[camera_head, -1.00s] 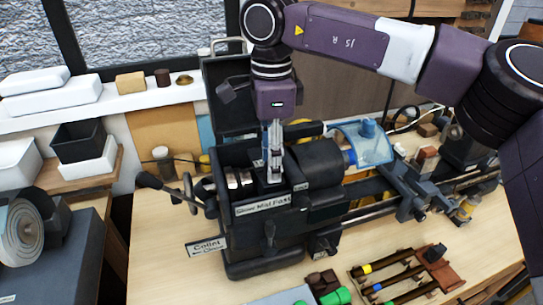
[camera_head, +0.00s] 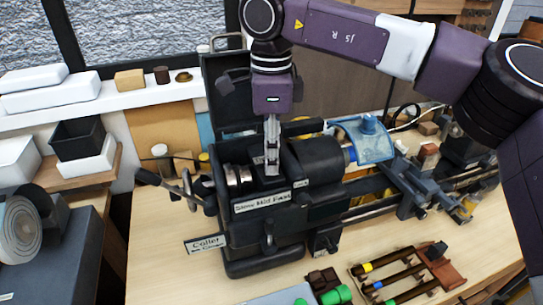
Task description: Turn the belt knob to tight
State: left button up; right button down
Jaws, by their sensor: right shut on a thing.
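The dark lathe headstock (camera_head: 262,228) stands on the wooden bench in the head view, with its lid up behind it. A white label reading "Slow Mid Fast" (camera_head: 262,201) runs along its front top edge. A smaller label (camera_head: 300,184) sits to the right of it, too small to read surely. My right gripper (camera_head: 271,168) points straight down into the open top of the headstock, behind the labels. It is shut on the belt knob, which the fingers mostly hide, so its setting cannot be read. My left gripper is not in view.
A lever with handles (camera_head: 178,192) sticks out left of the headstock, above a "Collet" tag (camera_head: 206,243). A clear blue guard (camera_head: 368,142) stands at the right. A tool rack (camera_head: 405,280) and green parts (camera_head: 336,295) lie in front. Bare bench shows at the left front.

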jog(key=c, duration=1.7)
grip_release()
notch_tip(320, 180, up, 12)
jog(key=shift+r, duration=0.1)
